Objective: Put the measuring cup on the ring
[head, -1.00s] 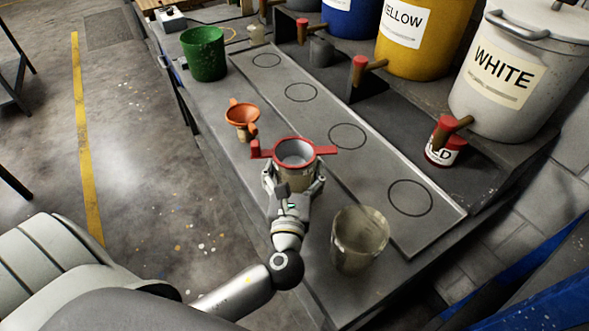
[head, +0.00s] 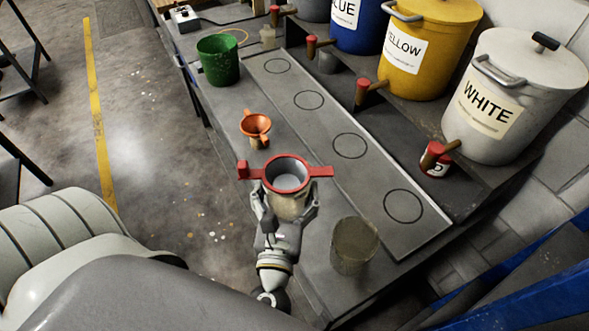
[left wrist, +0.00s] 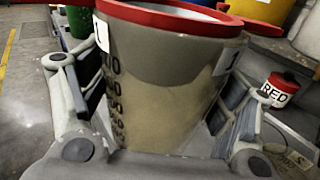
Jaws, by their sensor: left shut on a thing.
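The measuring cup (head: 291,207) is greyish and translucent, with dark graduation marks showing in the left wrist view (left wrist: 165,95). A red rim piece (head: 322,171) with tabs on two sides sits around its top, and its inside looks pale. My left gripper (head: 285,198) is shut around the cup's sides, holding it about upright in front of the grey strip. Several dark outlined rings lie in a row on the strip; the nearest ring (head: 387,205) and the one behind it (head: 350,158) are empty. My right gripper is not in view.
A second translucent cup (head: 354,247) stands at the bench's near end. An orange funnel (head: 256,124) and a green bucket (head: 218,60) stand left of the strip. White (head: 510,90) and yellow (head: 430,45) buckets with protruding taps line the right. The strip's surface (head: 370,185) is clear.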

